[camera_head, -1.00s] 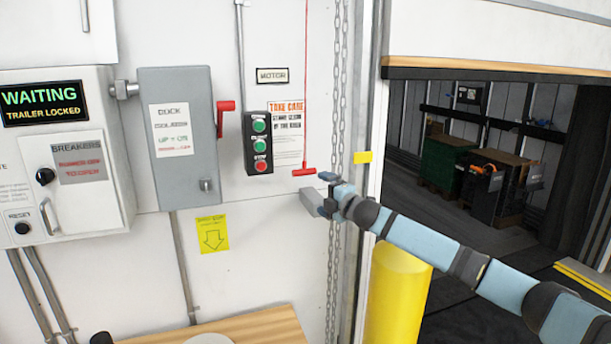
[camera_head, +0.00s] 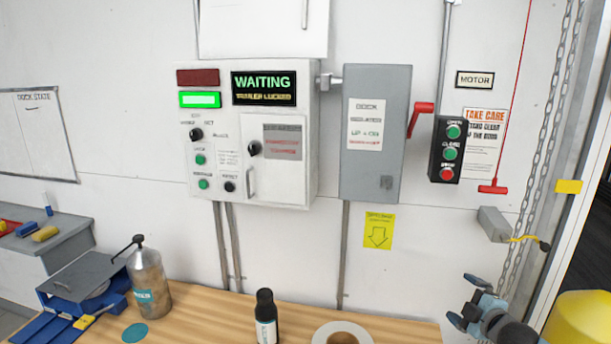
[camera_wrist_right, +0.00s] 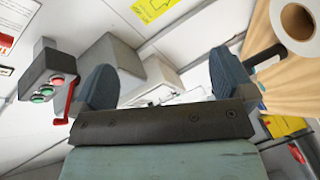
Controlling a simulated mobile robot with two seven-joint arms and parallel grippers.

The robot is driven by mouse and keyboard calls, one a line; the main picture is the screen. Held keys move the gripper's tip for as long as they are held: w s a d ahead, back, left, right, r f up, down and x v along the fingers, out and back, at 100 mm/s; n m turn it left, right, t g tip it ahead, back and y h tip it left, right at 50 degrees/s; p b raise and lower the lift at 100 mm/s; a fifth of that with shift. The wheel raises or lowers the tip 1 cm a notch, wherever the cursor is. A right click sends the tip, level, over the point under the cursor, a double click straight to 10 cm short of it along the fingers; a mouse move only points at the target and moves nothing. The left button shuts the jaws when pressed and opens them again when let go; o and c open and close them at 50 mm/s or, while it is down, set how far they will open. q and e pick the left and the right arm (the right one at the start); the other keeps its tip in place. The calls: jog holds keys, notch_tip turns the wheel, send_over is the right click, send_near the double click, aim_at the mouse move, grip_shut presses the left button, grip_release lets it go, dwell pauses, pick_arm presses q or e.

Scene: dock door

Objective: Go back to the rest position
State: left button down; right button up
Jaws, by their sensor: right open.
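My right gripper (camera_head: 478,300) is at the lower right of the head view, in front of the wall and just right of the wooden bench (camera_head: 400,322). It is clear of the wall fittings. In the right wrist view its two fingers (camera_wrist_right: 165,85) stand apart with nothing held between them. My left gripper is in neither view.
A grey box with a yellow lead (camera_head: 494,224), red pull handle (camera_head: 492,189) and chains (camera_head: 520,225) are above my right gripper. A yellow bollard (camera_head: 582,320) stands at right. A dark bottle (camera_head: 265,318), a tape roll (camera_head: 341,334) and a spray bottle (camera_head: 149,285) are at bench level.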

jog(key=s+a+f+m+g, duration=0.1)
jog(key=s+a+f+m, duration=0.2)
jog(key=s+a+f, duration=0.5)
jog(key=s+a+f+m+g, duration=0.1)
jog(key=s+a+f+m, duration=0.2)
jog(key=s+a+f, duration=0.5)
jog(key=s+a+f+m+g, duration=0.1)
jog(key=s+f+m, duration=0.1)
jog(key=s, duration=0.8)
jog(key=s+a+f+m+g+p, duration=0.1)
jog(key=s+m, duration=0.3)
jog(key=s, duration=0.6)
jog(key=shift+s+a+f+m+g, duration=0.35)
jog(key=shift+a+f, duration=0.25)
jog(key=shift+f, duration=0.2)
